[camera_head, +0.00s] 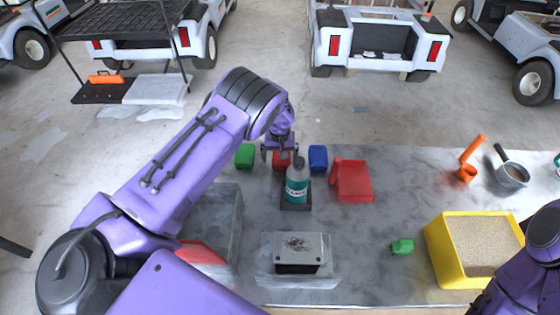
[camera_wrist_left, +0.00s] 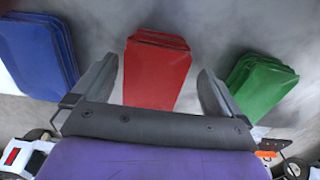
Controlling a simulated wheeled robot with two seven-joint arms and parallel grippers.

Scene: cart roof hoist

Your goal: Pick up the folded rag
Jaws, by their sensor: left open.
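Three folded rags lie side by side at the far edge of the grey table: a green rag (camera_head: 245,155), a red rag (camera_head: 281,161) and a blue rag (camera_head: 318,158). My left gripper (camera_head: 280,152) is open over the red rag, which is partly hidden behind it and the bottle. In the left wrist view the red rag (camera_wrist_left: 156,72) shows between the two open fingers (camera_wrist_left: 156,88), with no finger seen closed on it. The blue rag (camera_wrist_left: 38,55) is on the left there and the green rag (camera_wrist_left: 262,84) on the right, outside the fingers.
A bottle (camera_head: 297,184) stands close in front of the red rag. A red scoop-like tray (camera_head: 352,182) lies right of it. A grey box (camera_head: 298,252), a small green object (camera_head: 402,246) and a yellow sand bin (camera_head: 437,252) are nearer. Parked carts (camera_head: 378,45) stand beyond the table.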

